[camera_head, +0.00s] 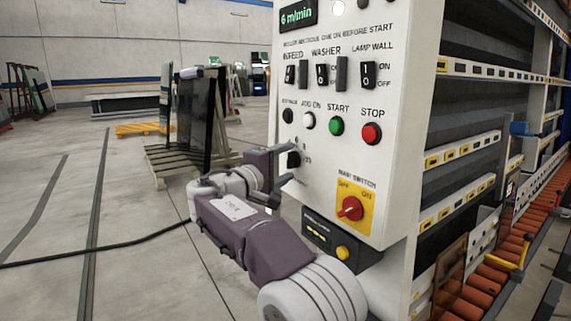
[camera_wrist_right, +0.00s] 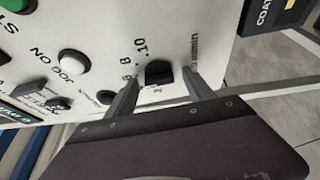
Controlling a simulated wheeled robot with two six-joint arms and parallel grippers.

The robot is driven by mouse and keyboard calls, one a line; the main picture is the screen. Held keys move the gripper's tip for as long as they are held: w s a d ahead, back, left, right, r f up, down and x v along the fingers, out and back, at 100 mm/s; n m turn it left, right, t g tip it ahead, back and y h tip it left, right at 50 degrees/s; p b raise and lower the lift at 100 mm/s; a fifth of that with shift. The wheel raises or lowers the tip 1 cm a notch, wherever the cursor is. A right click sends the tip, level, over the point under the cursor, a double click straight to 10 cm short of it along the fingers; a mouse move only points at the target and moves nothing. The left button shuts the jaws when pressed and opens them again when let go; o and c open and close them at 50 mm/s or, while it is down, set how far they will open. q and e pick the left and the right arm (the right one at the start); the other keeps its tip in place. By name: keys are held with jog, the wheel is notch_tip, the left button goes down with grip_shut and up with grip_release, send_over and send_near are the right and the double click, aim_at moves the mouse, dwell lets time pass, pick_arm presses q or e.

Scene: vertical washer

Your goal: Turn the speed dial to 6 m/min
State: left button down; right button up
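The black speed dial (camera_head: 293,159) is low on the left side of the white control panel, partly behind my right gripper. The green display (camera_head: 297,13) at the panel's top reads 6 m/min. My right gripper (camera_head: 279,167) is at the dial. In the right wrist view the dial (camera_wrist_right: 159,73) sits between the fingertips of my right gripper (camera_wrist_right: 161,77), with a visible gap on each side. The fingers are open. Numbers such as 8 and 10 show beside the dial. Whether a fingertip touches the panel I cannot tell. My left gripper is not in view.
Above the dial are a green START button (camera_head: 336,126), a red STOP button (camera_head: 371,133) and black rocker switches (camera_head: 322,75). A red main switch (camera_head: 350,208) on a yellow plate is at lower right. Open floor lies left, with a glass rack (camera_head: 190,125) behind.

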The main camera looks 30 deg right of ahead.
jog(key=v, duration=0.9)
